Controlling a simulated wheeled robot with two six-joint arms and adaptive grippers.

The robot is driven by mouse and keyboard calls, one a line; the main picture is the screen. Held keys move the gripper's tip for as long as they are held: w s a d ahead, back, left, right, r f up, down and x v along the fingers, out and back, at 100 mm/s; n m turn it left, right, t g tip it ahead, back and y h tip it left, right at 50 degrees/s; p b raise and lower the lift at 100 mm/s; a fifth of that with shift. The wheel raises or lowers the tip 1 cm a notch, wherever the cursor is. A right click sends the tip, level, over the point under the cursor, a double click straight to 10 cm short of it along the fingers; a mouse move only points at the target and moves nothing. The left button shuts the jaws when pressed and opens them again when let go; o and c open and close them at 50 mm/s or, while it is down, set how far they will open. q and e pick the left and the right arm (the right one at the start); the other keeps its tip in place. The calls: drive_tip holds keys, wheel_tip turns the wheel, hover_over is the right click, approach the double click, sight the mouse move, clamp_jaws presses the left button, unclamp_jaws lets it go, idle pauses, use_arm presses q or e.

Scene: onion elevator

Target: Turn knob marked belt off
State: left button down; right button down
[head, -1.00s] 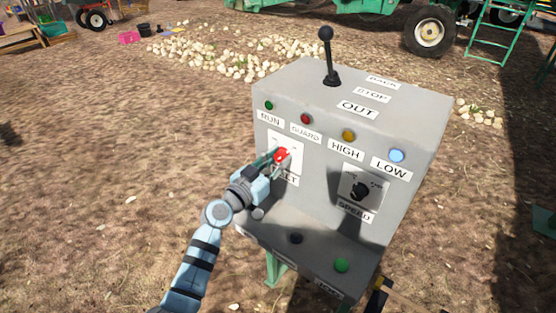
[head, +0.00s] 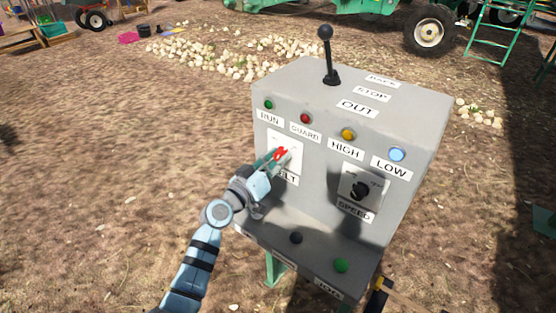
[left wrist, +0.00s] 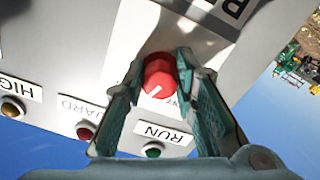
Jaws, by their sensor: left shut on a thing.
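The red belt knob (head: 281,153) sits on a white plate on the front of the grey control box (head: 400,130), above a label partly hidden by my gripper that ends in "LT". My left gripper (head: 279,157) is at the knob with its fingers on either side, shut on it. In the left wrist view the red knob (left wrist: 158,77) shows between the two green fingers (left wrist: 160,85), with a white pointer line on its face. The wrist view is turned, so the labels look upside down. My right gripper is not in view.
A black speed knob (head: 360,191) is to the right. A black lever (head: 328,55) stands on top. Indicator lamps line the upper front, with a dark button (head: 296,238) and a green button (head: 341,265) on the lower ledge. Onions (head: 235,55) lie on the ground behind.

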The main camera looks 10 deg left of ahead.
use_arm(q)
drive_tip(key=n+p, duration=0.2)
drive_tip(key=n, duration=1.1)
drive_tip(key=shift+d+r, duration=0.1)
drive_tip(key=shift+d, duration=0.05)
drive_tip(key=shift+s, duration=0.1)
idle(0.4)
drive_tip(key=c, duration=1.3)
unclamp_jaws()
drive_tip(key=shift+s, duration=0.1)
